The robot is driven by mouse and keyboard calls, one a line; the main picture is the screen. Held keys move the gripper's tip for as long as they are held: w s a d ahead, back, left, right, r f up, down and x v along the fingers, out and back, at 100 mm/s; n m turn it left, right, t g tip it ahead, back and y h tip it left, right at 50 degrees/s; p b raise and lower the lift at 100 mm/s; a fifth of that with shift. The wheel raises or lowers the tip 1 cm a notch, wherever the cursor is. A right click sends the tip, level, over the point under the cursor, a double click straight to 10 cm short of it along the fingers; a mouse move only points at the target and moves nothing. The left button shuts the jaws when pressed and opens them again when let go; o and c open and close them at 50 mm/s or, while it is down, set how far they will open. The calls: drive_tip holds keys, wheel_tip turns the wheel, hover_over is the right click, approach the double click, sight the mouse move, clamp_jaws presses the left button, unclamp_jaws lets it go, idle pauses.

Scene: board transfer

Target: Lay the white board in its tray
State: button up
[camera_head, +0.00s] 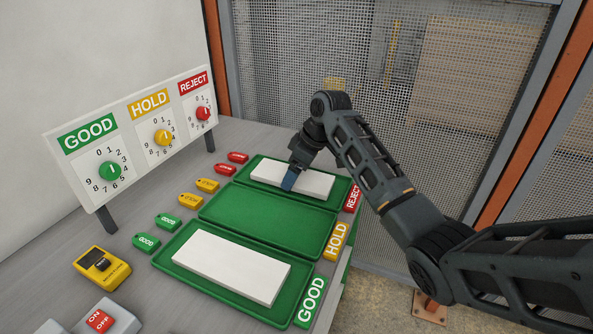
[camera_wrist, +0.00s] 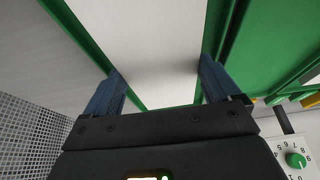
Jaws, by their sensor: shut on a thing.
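A white board (camera_head: 312,182) is at the far green tray (camera_head: 256,161), beside the REJECT label. It looks flat and within the tray's rim, but I cannot tell whether it touches the tray floor. My gripper (camera_head: 290,182) points down and is shut on this board, with blue fingers across its width. In the wrist view, the fingers (camera_wrist: 162,78) stand on either side of the white board (camera_wrist: 150,35), with green tray edges beyond. A second white board (camera_head: 230,265) lies in the near green tray (camera_head: 170,247) by the GOOD label.
The middle green tray (camera_head: 268,220), by the HOLD label, is empty. Red, yellow and green tags line the trays' left side. A yellow device (camera_head: 101,267) and an ON/OFF switch box (camera_head: 102,320) stand front left. A dial panel (camera_head: 140,135) stands behind. A mesh fence (camera_head: 300,60) closes the back.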

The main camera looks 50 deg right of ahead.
drive_tip(key=shift+f, duration=0.3)
drive_tip(key=o, duration=1)
drive_tip(key=shift+r, duration=0.1)
drive_tip(key=shift+b+v, duration=0.45)
drive_tip(key=shift+v, duration=3.35)
